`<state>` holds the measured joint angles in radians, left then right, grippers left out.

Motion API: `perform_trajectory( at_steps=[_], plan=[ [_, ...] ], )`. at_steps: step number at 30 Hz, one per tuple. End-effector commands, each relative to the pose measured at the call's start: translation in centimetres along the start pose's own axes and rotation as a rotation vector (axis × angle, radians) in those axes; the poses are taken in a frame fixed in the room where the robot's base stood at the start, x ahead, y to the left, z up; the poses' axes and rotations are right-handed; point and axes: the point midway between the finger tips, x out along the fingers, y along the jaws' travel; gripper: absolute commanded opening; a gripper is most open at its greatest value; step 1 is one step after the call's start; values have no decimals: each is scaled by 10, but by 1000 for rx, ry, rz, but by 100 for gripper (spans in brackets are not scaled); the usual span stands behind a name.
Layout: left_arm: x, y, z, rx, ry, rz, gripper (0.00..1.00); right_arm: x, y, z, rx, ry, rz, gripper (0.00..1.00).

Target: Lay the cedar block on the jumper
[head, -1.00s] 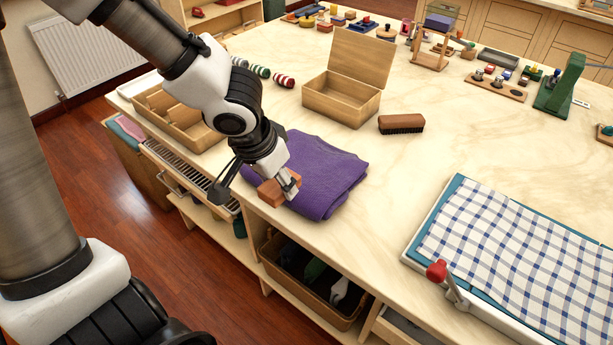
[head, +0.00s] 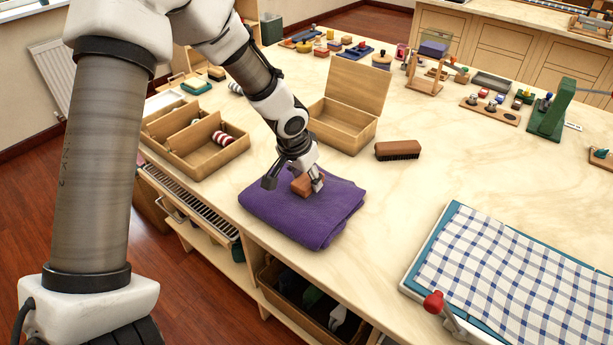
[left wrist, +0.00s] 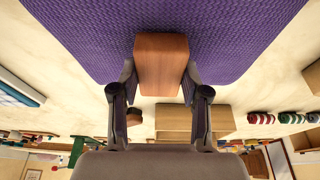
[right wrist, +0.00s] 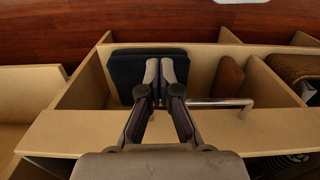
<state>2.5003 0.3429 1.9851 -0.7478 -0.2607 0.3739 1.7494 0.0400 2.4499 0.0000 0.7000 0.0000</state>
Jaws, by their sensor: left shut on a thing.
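The purple folded jumper (head: 318,224) lies flat near the table's front edge. The cedar block (head: 301,184), reddish brown, is between the fingers of my left gripper (head: 294,183), over the middle-back part of the jumper. In the left wrist view the block (left wrist: 160,62) is gripped at both sides, with the jumper (left wrist: 90,35) behind it. I cannot tell whether the block touches the cloth. My right gripper (right wrist: 160,72) shows only in the right wrist view, its fingers together and empty, in front of a shelf compartment with dark folded cloth (right wrist: 127,68).
An open wooden box (head: 342,122) stands behind the jumper, with a brush (head: 398,150) to its right. A divided tray (head: 180,152) stands to the left. A checked cloth on a board (head: 510,270) fills the front right. Bare table lies between jumper and board.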

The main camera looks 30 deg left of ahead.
Motion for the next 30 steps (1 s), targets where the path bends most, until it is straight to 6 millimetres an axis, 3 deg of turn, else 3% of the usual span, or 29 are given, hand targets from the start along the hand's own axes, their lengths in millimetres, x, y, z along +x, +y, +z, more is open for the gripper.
perform_trajectory(
  at_steps=[8, 9, 11, 23, 26, 30],
  plan=[
    [3, 0, 1, -1, 1, 0, 18, 5, 0, 0, 0, 1, 0, 0],
    [3, 0, 1, -1, 1, 0, 49, 4, 0, 0, 0, 1, 0, 0],
    [2, 0, 1, -1, 1, 0, 71, 3, 0, 0, 0, 0, 0, 0],
    [-6, 0, -2, -1, 1, 0, 71, -5, 0, 0, 0, 1, 0, 0],
    [-21, 0, -2, -3, 4, 0, 71, -4, 0, 0, 0, 1, 0, 0],
    [-58, 0, -2, -3, 6, 0, 71, -8, 0, 0, 0, 1, 0, 0]
  ],
)
